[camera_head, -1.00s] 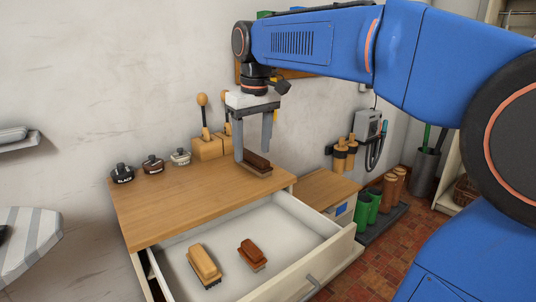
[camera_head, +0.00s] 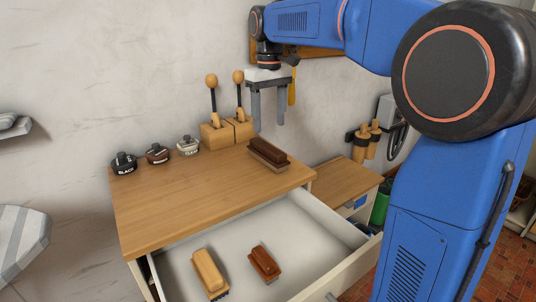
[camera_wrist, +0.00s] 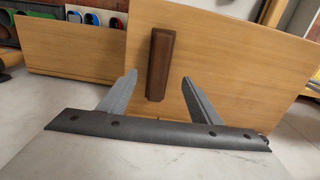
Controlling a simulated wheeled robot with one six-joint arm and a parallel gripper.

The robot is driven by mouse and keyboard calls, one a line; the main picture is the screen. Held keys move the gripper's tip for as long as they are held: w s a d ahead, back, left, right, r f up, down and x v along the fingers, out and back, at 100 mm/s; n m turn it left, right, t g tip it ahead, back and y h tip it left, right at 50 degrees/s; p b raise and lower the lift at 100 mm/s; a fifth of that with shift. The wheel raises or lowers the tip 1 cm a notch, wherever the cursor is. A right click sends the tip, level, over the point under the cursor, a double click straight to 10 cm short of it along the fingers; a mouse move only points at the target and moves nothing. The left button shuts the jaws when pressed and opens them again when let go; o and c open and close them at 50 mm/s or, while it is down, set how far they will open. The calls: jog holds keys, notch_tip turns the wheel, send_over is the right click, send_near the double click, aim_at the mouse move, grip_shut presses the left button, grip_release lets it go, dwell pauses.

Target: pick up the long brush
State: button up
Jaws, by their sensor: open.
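A long dark brown brush (camera_head: 268,155) lies on the wooden top of the cabinet, near its back right edge. It also shows in the wrist view as a narrow dark block (camera_wrist: 161,62), seen between and beyond the fingers. My gripper (camera_head: 268,127) is open and empty, its two grey fingers pointing down above the brush, apart from it. The fingers also show in the wrist view (camera_wrist: 159,78). Two other brushes lie in the open drawer: a light wooden one (camera_head: 210,271) and a smaller reddish-brown one (camera_head: 264,262).
The open drawer (camera_head: 352,272) juts out below the cabinet top (camera_head: 190,198). Two wooden blocks with knobbed handles (camera_head: 227,132) stand behind the brush, left of my gripper. Several polish jars (camera_head: 157,153) line the back edge. The top's front is clear.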

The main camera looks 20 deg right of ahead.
aim_at(268, 146)
notch_tip(268, 146, down, 6)
jog(key=shift+r, duration=0.15)
jog(key=shift+w+f, duration=0.15)
jog(key=shift+f, duration=1.2)
jog(key=shift+w+f, duration=0.15)
jog(key=shift+f, duration=1.15)
jog(key=c, duration=1.1)
